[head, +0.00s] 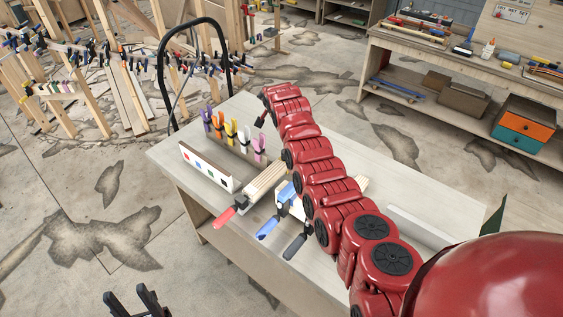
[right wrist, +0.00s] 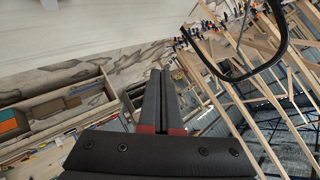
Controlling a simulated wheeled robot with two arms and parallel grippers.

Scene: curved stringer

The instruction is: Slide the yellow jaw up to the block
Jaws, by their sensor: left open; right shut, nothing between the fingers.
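A yellow clamp (head: 231,128) stands in a row of coloured clamps at the back of the workbench. It is the only clearly yellow clamp part on the bench; its jaw is too small to make out. Pale wooden strips (head: 264,180) lie stacked on the bench; I cannot tell which piece is the block, and my right arm covers part of this area. My left gripper (head: 136,302) is open and empty at the bottom edge, in front of the bench. My right gripper (right wrist: 160,100) is shut and empty; in the head view its arm reaches across the bench to the far side.
Red-handled (head: 224,217), blue-handled (head: 268,228) and black-handled (head: 295,246) clamps stick out over the bench's front. A black curved bar (head: 161,75) rises behind. The bench's left corner (head: 165,155) is bare.

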